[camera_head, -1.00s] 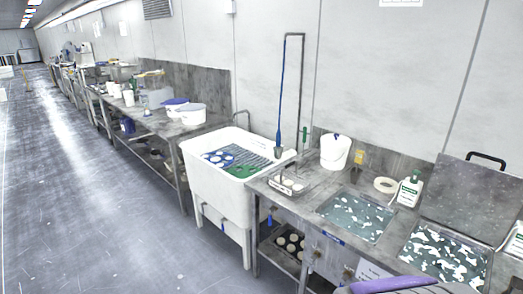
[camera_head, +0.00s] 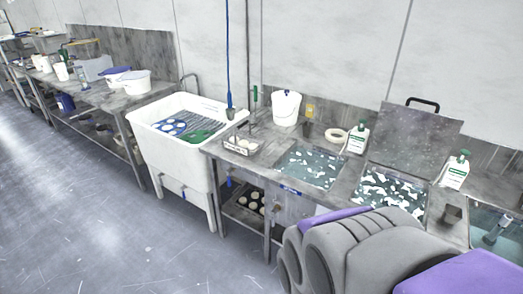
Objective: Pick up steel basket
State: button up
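The steel basket (camera_head: 241,147) is a small metal tray-like carrier with a raised handle. It stands on the left end of the grey metal bench (camera_head: 226,158), close to the white sink, and seems to hold a few pale round pieces, too small to make out. Grey and purple parts of my own body fill the lower right of the view. My gripper's fingers do not show, and nothing of mine touches the basket.
A white sink (camera_head: 184,166) with blue and green items stands left of the basket. A white bucket (camera_head: 286,108), tape roll (camera_head: 337,135) and white bottle (camera_head: 357,137) stand behind and right. A sunken blue-green panel (camera_head: 309,167) lies beside the basket. Floor in front is clear.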

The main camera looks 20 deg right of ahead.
aim_at(234, 146)
jog(key=i+z, duration=0.15)
jog(key=z, duration=0.35)
jog(key=i+j+z, duration=0.1)
jog(key=z, duration=0.35)
jog(key=i+j+z, duration=0.15)
jog(key=i+j, duration=0.25)
jog(key=i+j+z, duration=0.15)
jog(key=i+j, duration=0.25)
jog(key=i+j+z, duration=0.1)
jog(key=i+j, duration=0.3)
jog(key=j, duration=0.15)
jog(key=i+j+z, duration=0.15)
jog(key=i+j, duration=0.2)
jog(key=j, duration=0.15)
